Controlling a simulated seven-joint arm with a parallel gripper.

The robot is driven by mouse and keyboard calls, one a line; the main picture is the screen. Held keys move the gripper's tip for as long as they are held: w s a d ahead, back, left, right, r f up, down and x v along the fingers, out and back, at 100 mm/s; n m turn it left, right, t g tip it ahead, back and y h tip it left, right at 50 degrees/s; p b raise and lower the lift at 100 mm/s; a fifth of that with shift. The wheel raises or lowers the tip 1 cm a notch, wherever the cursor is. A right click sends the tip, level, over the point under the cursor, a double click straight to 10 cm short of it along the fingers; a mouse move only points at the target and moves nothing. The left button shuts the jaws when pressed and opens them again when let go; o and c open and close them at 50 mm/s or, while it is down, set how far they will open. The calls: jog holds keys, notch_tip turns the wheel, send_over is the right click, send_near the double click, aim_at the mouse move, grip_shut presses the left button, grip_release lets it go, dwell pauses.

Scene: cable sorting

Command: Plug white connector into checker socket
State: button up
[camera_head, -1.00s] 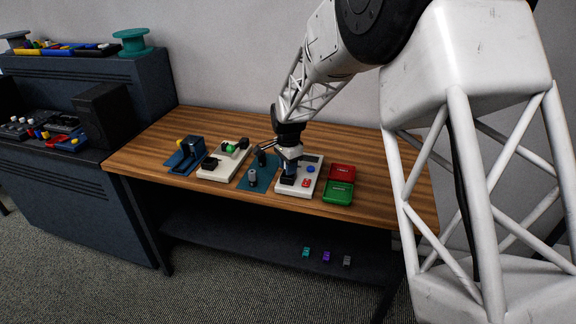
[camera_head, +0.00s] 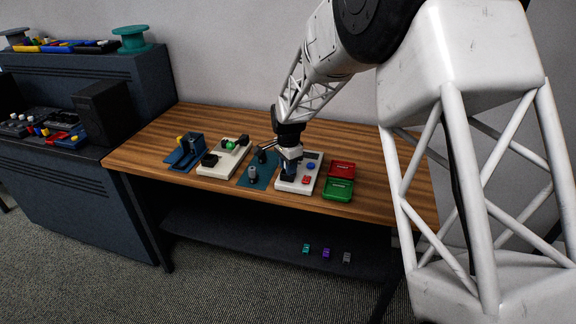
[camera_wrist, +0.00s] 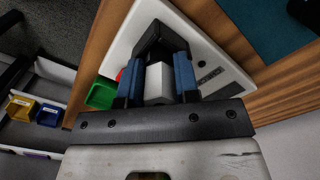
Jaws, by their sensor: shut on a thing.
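The checker (camera_head: 309,181) is a pale box with a blue button, a red button and a dark display, at the right part of the table. My gripper (camera_head: 288,176) is upright over its left side. In the wrist view my gripper's blue fingers (camera_wrist: 158,66) are shut on the white connector (camera_wrist: 158,84), a pale block between them. The checker's white top (camera_wrist: 212,62) lies beyond the fingertips. A black part (camera_wrist: 158,36) shows there; I cannot tell whether it is the socket. The connector's front end is hidden, so whether it touches the socket is unclear.
A red case (camera_head: 341,168) and a green case (camera_head: 339,190) sit right of the checker. Left are a teal mat (camera_head: 243,181) with dark fixtures, a white board (camera_head: 212,171) and a blue stand (camera_head: 184,155). The table's front right is clear.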

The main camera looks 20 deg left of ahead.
jog(key=shift+f, duration=0.1)
jog(key=o, duration=1.4)
jog(key=shift+s+f, duration=0.1)
jog(key=shift+f, duration=0.05)
jog(key=shift+o, duration=0.4)
jog(key=shift+r, duration=3.7)
